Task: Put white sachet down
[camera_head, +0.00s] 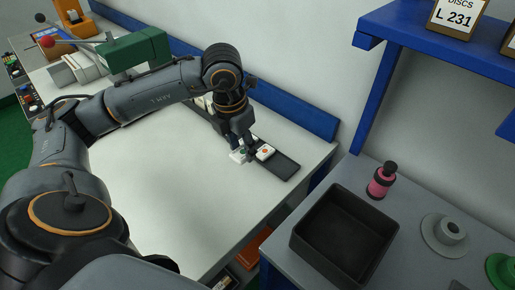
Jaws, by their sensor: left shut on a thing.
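My left gripper (240,149) points down over the white table. It is shut on a small white sachet (238,157) with a green mark, partly hidden by the fingers. The sachet is at the near-left edge of a long dark strip-like tray (284,168); I cannot tell whether it touches the tray or table. A second white piece with a red-orange mark (265,152) lies on the dark tray, just right of the gripper. More white pieces show partly behind the gripper. My right gripper is not in view.
A green machine (135,51) and white blocks (75,69) stand at the far left. A blue rail (290,115) runs along the table's back. At right, a grey bench holds a black open bin (343,240) and a pink bottle (381,182). The white tabletop's front is clear.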

